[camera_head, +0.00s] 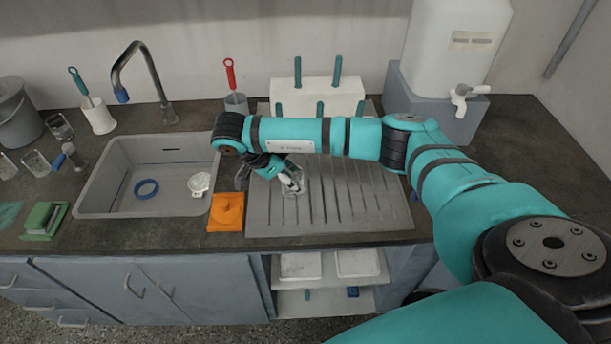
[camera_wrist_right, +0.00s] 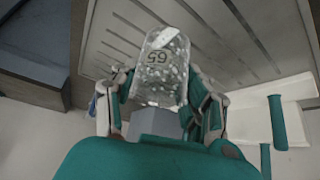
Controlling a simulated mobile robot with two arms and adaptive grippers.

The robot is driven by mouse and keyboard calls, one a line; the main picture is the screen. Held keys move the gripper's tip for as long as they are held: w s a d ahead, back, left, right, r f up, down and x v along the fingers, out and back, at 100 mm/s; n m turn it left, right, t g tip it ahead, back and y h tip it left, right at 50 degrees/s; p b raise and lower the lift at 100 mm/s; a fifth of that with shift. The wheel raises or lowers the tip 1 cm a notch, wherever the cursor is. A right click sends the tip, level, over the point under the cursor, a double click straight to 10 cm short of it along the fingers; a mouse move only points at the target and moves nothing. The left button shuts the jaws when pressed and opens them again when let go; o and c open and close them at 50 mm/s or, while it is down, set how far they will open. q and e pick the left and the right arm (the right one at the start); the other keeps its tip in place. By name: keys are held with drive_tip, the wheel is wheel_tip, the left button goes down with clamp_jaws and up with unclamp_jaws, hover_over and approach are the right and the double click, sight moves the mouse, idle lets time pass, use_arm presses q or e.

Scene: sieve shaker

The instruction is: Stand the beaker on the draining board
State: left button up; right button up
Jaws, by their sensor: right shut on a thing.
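The beaker (camera_head: 297,188) is clear, with a dark number printed on it. My right gripper (camera_head: 287,182) is shut on it, over the left part of the grey ribbed draining board (camera_head: 340,205). In the right wrist view the beaker (camera_wrist_right: 160,62) sits between the two fingers of the gripper (camera_wrist_right: 160,98), with the board's slats (camera_wrist_right: 235,35) behind it. I cannot tell whether its base touches the board. My right arm hides part of the board's back. My left gripper is not in view.
A sink (camera_head: 105,205) lies left, under a curved tap (camera_head: 150,75). A white peg rack (camera_head: 318,92) stands behind the board. A white water container (camera_head: 455,45) stands back right. The board's front and right are clear.

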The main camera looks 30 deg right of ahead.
drive_tip(key=d, duration=0.1)
drive_tip(key=w+d, duration=0.1)
drive_tip(key=d, duration=0.1)
drive_tip(key=shift+d+p, duration=0.2)
drive_tip(key=shift+p, duration=0.1)
drive_tip(key=shift+d+f, duration=0.25)
drive_tip(key=shift+d, duration=0.15)
wheel_tip(320, 180, down, 3)
drive_tip(key=shift+r+p, duration=0.1)
drive_tip(key=shift+p, duration=0.5)
drive_tip(key=shift+f, duration=0.3)
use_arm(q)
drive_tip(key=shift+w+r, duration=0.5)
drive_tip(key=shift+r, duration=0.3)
use_arm(e)
drive_tip(key=shift+w, duration=0.1)
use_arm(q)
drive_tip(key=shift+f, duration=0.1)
use_arm(e)
drive_tip(key=shift+f, duration=0.1)
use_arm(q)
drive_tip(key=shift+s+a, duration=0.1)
use_arm(e)
drive_tip(key=o, duration=1.3)
